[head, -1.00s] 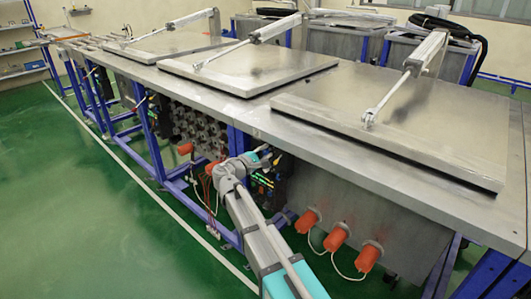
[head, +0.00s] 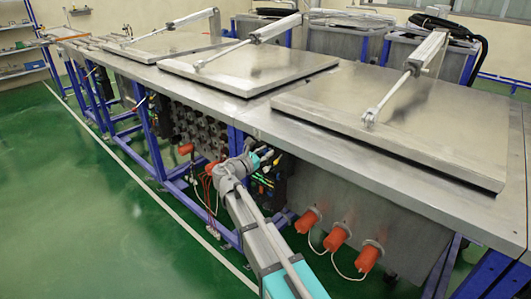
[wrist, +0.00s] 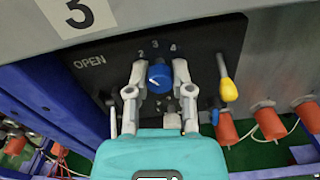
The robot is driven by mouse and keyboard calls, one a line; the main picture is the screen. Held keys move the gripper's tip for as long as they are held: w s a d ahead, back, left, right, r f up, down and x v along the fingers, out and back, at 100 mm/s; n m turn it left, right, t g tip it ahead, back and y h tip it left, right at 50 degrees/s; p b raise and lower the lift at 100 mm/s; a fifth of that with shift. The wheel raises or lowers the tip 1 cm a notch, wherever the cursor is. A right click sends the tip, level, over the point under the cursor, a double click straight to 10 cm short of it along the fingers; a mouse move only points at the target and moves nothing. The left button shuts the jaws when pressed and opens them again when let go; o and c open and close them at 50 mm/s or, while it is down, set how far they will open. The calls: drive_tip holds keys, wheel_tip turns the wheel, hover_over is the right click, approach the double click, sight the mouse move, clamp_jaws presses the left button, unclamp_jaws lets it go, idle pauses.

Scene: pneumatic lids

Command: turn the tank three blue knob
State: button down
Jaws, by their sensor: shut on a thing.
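The blue knob (wrist: 159,77) sits on a black panel (wrist: 205,45) in the wrist view, below a white label (wrist: 77,13) with the number 3. The panel has the word OPEN at its left and the digits 2, 3 and 4 above the knob. A pale line shows on the knob's face. My gripper (wrist: 159,82) is shut on the blue knob, one finger at each side. In the head view my gripper (head: 262,154) is at the tank's front side, and the knob is hidden there.
A yellow-handled lever (wrist: 229,89) stands right of the knob on the panel. Orange caps (head: 337,237) with white cables stick out of the tank's front. The steel table top (head: 400,160) with lids overhangs the panel. Green floor at the left is clear.

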drive_tip(key=shift+d+n, duration=0.1)
drive_tip(key=shift+n, duration=1.1)
drive_tip(key=shift+c, duration=2.4)
unclamp_jaws()
drive_tip(key=shift+s, duration=0.1)
drive_tip(key=v, duration=1.2)
